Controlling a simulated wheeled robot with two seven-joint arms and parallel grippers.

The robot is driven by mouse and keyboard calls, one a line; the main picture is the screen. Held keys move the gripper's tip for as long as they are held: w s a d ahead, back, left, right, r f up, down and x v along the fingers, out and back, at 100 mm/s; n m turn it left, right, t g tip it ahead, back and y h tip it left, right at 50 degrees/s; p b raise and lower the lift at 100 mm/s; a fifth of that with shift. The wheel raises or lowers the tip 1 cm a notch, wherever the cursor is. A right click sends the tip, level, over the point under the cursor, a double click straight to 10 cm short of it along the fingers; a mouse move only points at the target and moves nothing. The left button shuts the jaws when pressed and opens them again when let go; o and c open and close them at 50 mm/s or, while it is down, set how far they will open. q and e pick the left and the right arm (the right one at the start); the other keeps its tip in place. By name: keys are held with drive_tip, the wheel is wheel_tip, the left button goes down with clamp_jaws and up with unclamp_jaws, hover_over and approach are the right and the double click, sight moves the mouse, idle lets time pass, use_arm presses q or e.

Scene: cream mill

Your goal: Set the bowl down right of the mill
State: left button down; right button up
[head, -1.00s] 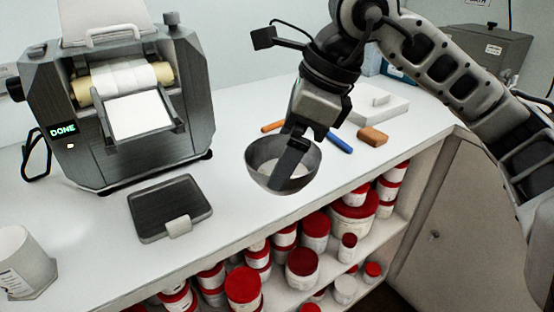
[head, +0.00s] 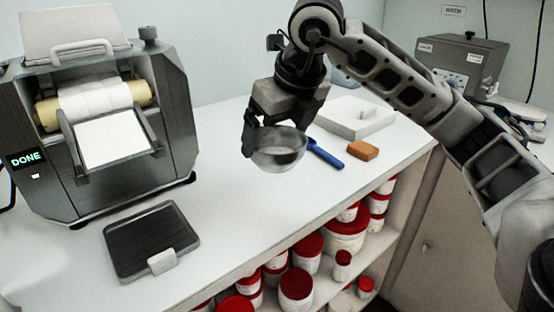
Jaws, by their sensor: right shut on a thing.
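The mill (head: 110,125) stands on the left of the counter, with pale rollers, a white sheet on its front tray and a lit DONE display. The metal bowl (head: 279,152) is to the right of the mill, upright, with some white content visible inside. My right gripper (head: 264,138) is shut on the bowl's rim at its left side. I cannot tell whether the bowl's base touches the counter. My left gripper is not in view.
A dark tray (head: 150,243) with a white tab lies in front of the mill. A blue tool (head: 325,153), an orange-brown block (head: 363,150) and a white slab (head: 352,120) lie right of the bowl. Red-lidded jars (head: 345,232) fill the shelf below. Counter (head: 225,190) between tray and bowl is clear.

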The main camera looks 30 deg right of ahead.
sight(280, 152)
drive_tip(key=w+f, duration=0.1)
drive_tip(key=d+f, duration=0.1)
drive_tip(key=w+f, duration=0.1)
drive_tip(key=f, duration=0.1)
drive_tip(key=shift+w+d, duration=0.3)
drive_tip(key=shift+d, duration=0.05)
drive_tip(key=f, duration=0.3)
drive_tip(key=shift+w+d+f, duration=0.15)
drive_tip(key=shift+w+d, duration=0.05)
drive_tip(key=shift+w, duration=0.1)
drive_tip(key=shift+f, duration=0.25)
